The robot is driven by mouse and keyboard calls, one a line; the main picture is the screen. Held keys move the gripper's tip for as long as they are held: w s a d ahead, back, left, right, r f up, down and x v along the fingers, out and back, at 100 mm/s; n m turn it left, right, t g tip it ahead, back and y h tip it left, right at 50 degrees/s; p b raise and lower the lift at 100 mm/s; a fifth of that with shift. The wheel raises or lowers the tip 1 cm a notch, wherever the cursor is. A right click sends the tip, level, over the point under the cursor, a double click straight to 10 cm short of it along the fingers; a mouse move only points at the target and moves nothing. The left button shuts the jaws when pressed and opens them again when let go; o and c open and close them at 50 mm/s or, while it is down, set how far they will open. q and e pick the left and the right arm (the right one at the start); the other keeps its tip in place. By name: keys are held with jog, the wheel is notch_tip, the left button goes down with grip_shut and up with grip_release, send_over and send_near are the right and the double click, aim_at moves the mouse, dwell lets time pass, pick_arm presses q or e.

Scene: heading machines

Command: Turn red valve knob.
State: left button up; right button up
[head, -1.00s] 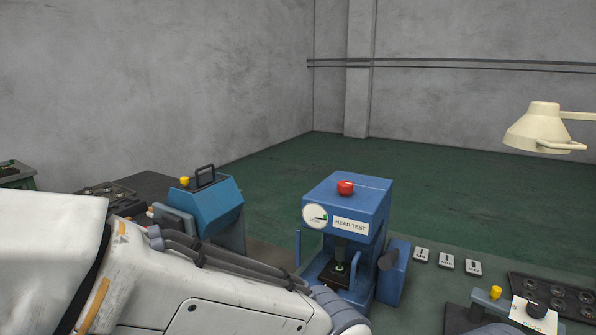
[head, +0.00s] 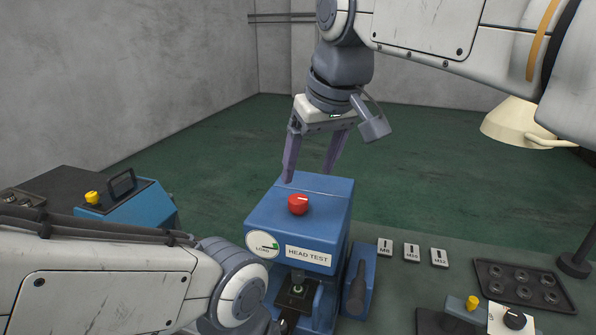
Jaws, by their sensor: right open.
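The red valve knob (head: 298,204) sits on top of the blue head test machine (head: 300,225), with a small white mark on its upper face. My right gripper (head: 308,176) hangs down from the upper right, above and behind the knob. Its two fingers are spread apart with nothing between them, and it does not touch the knob. My left arm crosses the lower left in front of the machine. Its gripper fingers are not clearly seen; a dark part near the machine's lower opening (head: 296,290) may belong to it.
A blue box with a yellow knob (head: 92,198) and black handle stands at left. Marked blocks (head: 412,252), a dark tray with round holes (head: 522,284) and a panel with a black dial (head: 514,318) lie at right. A cream lamp (head: 512,122) hangs at right.

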aim_at(298, 199)
jog(key=x, duration=0.5)
jog(key=w+x, duration=0.1)
jog(key=x, duration=0.4)
jog(key=shift+w+r, duration=0.2)
jog(key=shift+r, duration=0.1)
grip_shut()
